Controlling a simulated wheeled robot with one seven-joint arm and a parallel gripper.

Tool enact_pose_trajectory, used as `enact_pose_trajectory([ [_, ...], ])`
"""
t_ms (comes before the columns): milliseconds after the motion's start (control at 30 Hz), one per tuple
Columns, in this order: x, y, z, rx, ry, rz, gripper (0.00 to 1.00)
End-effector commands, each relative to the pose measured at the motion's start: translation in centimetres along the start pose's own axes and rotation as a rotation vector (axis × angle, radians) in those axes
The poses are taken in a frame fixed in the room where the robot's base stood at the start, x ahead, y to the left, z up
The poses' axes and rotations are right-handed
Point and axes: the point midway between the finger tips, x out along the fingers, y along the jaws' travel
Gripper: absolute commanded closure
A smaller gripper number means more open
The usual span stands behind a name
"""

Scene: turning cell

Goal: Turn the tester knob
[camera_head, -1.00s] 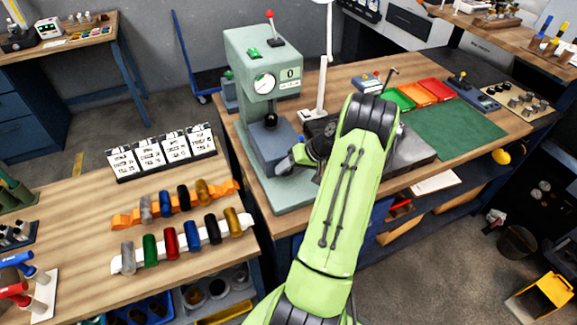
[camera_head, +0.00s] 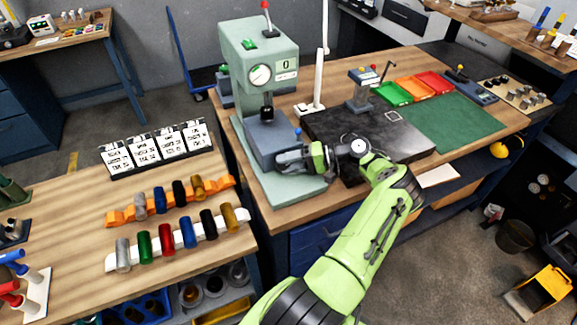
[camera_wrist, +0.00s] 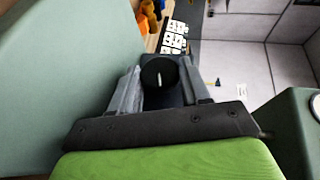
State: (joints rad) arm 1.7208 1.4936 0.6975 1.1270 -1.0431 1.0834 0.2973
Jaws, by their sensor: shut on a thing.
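The tester (camera_head: 245,52) is a pale green machine on the workbench, with a round dial, a display reading 0 and a blue-grey block (camera_head: 270,138) low on its front. My gripper (camera_head: 282,156) reaches this block from the right. In the wrist view the knob (camera_wrist: 159,76) is a black disc with a short white mark, seen face on. The two grey fingers of my gripper (camera_wrist: 160,70) stand on either side of it and are shut on it. The mark points roughly up and down in that view. In the head view my gripper hides the knob.
A dark plate (camera_head: 340,125) lies right of the tester, with a small grey device (camera_head: 362,88) behind it. Green and red trays (camera_head: 393,93) and a green mat (camera_head: 450,128) lie farther right. A rack of coloured cylinders (camera_head: 180,242) stands on the left bench.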

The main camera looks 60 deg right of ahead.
Motion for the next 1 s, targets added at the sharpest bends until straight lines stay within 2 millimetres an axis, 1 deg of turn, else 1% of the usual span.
enact_pose_trajectory([
  [33, 0.03, 0.21, 0.03, 0.005, 0.001, -0.011, 0.84],
  [567, 0.05, 0.11, 0.08, 0.018, -0.003, -0.03, 0.84],
  [600, 0.06, 0.12, 0.08, 0.018, -0.003, -0.03, 0.51],
  [733, 0.06, 0.1, 0.07, 0.017, -0.003, -0.03, 0.31],
  [1000, 0.06, 0.09, 0.06, 0.016, -0.003, -0.028, 0.3],
])
